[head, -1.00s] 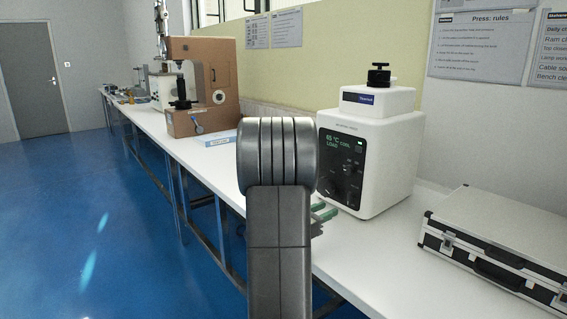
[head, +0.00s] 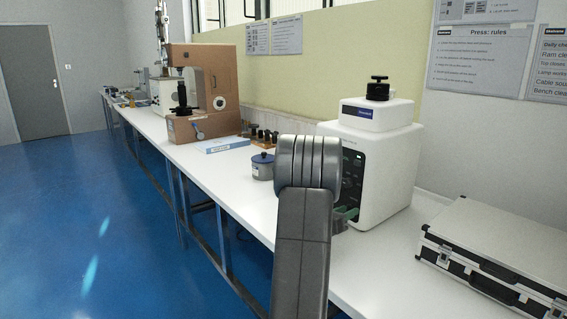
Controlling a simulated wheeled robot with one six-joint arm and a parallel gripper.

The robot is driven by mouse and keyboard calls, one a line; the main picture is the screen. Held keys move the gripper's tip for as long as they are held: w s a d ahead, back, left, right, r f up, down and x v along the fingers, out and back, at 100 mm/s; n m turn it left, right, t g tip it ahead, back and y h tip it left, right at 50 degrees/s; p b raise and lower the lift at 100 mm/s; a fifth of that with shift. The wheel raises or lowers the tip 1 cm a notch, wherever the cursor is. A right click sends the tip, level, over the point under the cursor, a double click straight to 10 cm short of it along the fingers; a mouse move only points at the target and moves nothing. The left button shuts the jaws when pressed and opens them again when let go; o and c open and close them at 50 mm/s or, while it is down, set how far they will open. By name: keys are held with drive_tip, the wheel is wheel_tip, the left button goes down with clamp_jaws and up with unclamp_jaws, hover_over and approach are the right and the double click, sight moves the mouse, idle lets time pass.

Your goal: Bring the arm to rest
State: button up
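My arm, dark grey, rises from the bottom of the head view and stands in front of the white press with the black knob (head: 385,150). My gripper is hidden behind the arm's thick upper joint, so its fingers do not show. A small green and grey part (head: 345,217) shows just right of the arm, in front of the press; I cannot tell what it belongs to. The arm covers part of the press's front panel.
The long white bench (head: 210,167) runs to the far left. On it are a blue-lidded pot (head: 262,166) close to my arm, a blue booklet (head: 222,145), a brown tester (head: 205,95), and a silver case (head: 500,250) at right. Blue floor (head: 90,220) is clear at left.

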drive_tip(key=shift+r+n+p, duration=0.2)
drive_tip(key=shift+n+p, duration=3.4)
drive_tip(key=shift+p, duration=1.75)
drive_tip(key=n+p, duration=0.1)
drive_tip(key=p, duration=0.1)
drive_tip(key=shift+n+p, duration=0.35)
drive_tip(key=shift+n, duration=0.05)
drive_tip(key=shift+f, duration=0.1)
drive_tip(key=shift+f+n+p, duration=0.1)
drive_tip(key=shift+n+p, duration=0.2)
drive_tip(key=shift+n, duration=0.1)
drive_tip(key=shift+a, duration=0.1)
